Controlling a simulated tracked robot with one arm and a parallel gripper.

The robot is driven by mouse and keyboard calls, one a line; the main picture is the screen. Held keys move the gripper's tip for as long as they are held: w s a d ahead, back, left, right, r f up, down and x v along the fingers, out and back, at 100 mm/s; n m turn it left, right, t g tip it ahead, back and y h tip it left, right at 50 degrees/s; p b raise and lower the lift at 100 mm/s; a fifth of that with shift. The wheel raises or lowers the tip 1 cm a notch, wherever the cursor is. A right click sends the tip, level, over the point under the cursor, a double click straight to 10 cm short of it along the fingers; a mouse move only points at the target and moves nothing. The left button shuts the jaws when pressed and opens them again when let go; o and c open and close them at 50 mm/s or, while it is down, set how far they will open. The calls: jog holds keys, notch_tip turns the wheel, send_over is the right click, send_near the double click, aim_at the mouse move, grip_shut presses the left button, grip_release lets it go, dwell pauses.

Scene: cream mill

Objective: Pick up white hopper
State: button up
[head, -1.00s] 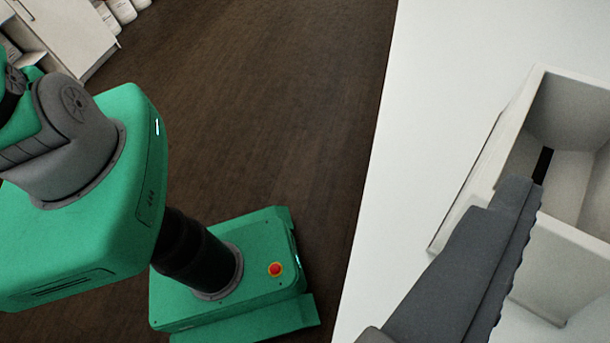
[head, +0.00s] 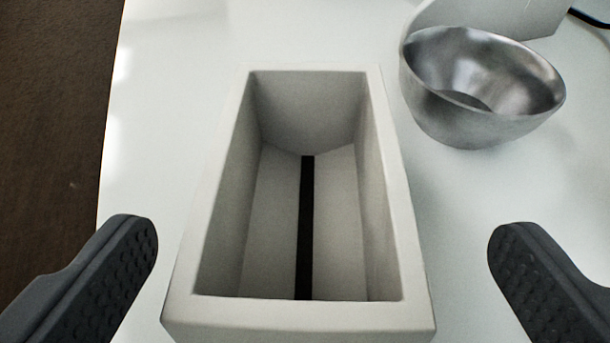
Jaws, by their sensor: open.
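The white hopper (head: 300,312) stands on the white table in the middle of the head view. It is a rectangular, open-topped box with sloping inner walls and a dark slot along its bottom. It looks empty. My gripper (head: 322,250) is open, with one dark finger to the left of the hopper and one to the right. Both fingers are apart from its walls, with a gap on each side. The hopper's lower outside and base are mostly hidden from this angle.
A shiny metal bowl (head: 480,95) stands close to the right of the hopper's far end. Behind it is a pale object (head: 535,18) with a dark cable near it. The table (head: 165,110) has its edge at the left, above a dark wooden floor (head: 50,120).

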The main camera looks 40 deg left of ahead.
aim_at(305, 247)
jog(key=x, duration=0.2)
jog(key=b+x, duration=0.1)
jog(key=x, duration=0.1)
jog(key=shift+s+a+f, duration=0.2)
jog(key=shift+a+f, duration=0.05)
jog(key=shift+a, duration=0.05)
jog(key=shift+w+a+f, duration=0.15)
jog(key=shift+w+a, duration=0.1)
jog(key=shift+w, duration=0.1)
jog(key=c, duration=1.2)
